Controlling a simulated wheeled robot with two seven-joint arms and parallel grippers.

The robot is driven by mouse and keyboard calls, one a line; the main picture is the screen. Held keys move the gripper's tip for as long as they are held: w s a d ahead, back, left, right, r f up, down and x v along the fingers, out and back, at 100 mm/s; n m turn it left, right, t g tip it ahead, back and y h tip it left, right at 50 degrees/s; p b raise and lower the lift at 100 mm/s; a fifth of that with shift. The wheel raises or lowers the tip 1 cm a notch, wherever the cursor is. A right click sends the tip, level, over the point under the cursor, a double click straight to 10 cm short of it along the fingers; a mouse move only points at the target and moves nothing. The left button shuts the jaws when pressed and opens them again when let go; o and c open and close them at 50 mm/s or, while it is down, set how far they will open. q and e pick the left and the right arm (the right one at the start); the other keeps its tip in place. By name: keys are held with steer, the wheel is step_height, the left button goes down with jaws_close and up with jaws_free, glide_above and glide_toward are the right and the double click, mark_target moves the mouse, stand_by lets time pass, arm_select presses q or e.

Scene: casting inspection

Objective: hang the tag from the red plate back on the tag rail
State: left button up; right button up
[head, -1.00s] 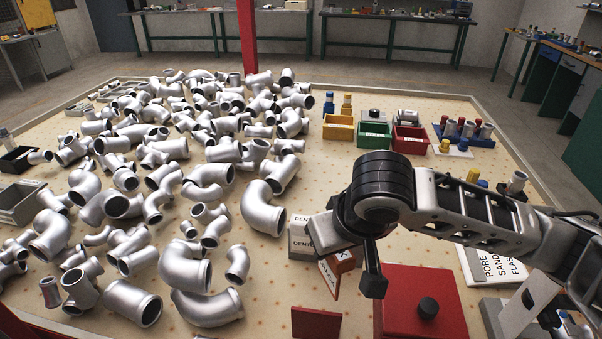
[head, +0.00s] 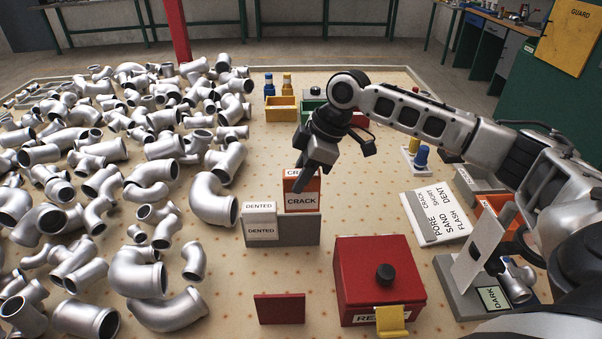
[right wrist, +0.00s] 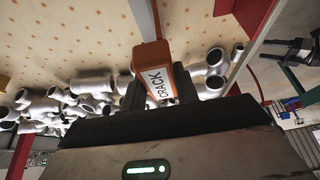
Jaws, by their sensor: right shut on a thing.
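The orange CRACK tag (head: 301,201) is upright, lettering facing me, at the right half of the grey tag rail (head: 284,238). It sits higher than the white DENTED tag (head: 261,230) that hangs on the rail's left half. I cannot tell whether the CRACK tag touches the rail. My right gripper (head: 308,178) points down and is shut on the CRACK tag's upper part. The tag also shows between the fingers in the right wrist view (right wrist: 154,75). The red plate (head: 279,309) lies bare in front of the rail. My left gripper is out of view.
A red lidded box (head: 379,275) with a black knob and a yellow tab (head: 392,321) stands right of the plate. Silver pipe castings (head: 213,198) crowd the left. A lettered white board (head: 436,213) lies at right. Table between rail and board is clear.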

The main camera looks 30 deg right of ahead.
mark_target(295, 214)
stand_by(0.3)
steer(key=shift+f+b, duration=0.3)
steer(key=shift+f, duration=0.6)
steer(key=shift+f+b, duration=0.4)
steer(key=shift+f, duration=1.6)
steer(key=shift+f+b, duration=0.65)
steer(key=shift+f, duration=0.45)
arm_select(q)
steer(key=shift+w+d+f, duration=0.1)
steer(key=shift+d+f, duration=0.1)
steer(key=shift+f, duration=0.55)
arm_select(e)
steer(key=shift+f, duration=0.15)
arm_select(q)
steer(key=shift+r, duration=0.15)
arm_select(e)
steer(key=shift+f, duration=0.2)
steer(key=o, duration=1.1)
steer(key=shift+c, duration=0.2)
